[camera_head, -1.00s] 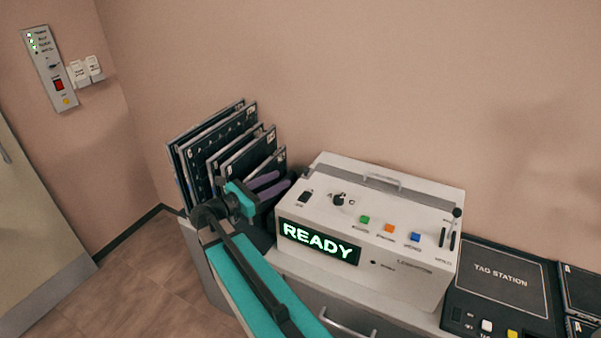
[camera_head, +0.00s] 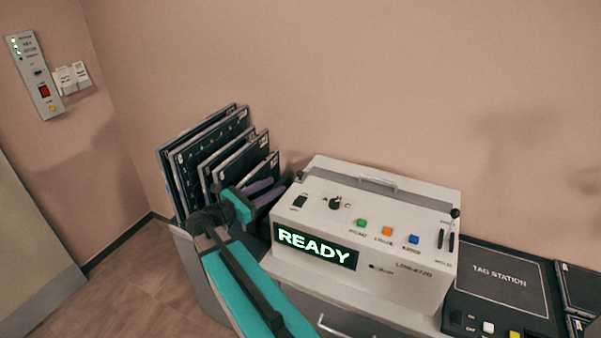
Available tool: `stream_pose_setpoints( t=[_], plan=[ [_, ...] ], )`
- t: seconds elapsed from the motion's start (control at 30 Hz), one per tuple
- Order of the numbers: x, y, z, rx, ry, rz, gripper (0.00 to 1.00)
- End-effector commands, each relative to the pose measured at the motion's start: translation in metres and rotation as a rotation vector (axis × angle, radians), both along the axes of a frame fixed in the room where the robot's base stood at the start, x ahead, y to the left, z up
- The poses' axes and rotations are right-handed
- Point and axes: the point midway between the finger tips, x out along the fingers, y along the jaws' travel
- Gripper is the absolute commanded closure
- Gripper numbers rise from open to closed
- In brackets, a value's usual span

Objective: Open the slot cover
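A white scanner box (camera_head: 330,275) with a lit READY display (camera_head: 316,246) stands on the cabinet. Along the back of its top is a grey strip with a handle (camera_head: 378,182), which may be the slot cover; it looks closed flat. My teal and black arm hides part of the cabinet.
Several dark plates (camera_head: 207,138) stand in a rack left of the scanner. The scanner's top carries a knob (camera_head: 335,203), coloured buttons (camera_head: 387,231) and a small lever (camera_head: 455,214). A black tag station (camera_head: 499,278) lies at right. The wall is close behind.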

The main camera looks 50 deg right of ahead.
Motion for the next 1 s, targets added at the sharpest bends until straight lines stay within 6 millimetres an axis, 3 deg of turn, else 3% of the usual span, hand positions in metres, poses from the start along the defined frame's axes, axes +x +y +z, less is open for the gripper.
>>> stream_pose_setpoints(
  t=[0.8, 1.0],
  plan=[
    [-0.009, -0.102, 0.001, 0.000, 0.001, -0.003, 0.63],
    [-0.011, -0.119, 0.001, 0.001, 0.000, -0.002, 0.63]
  ],
)
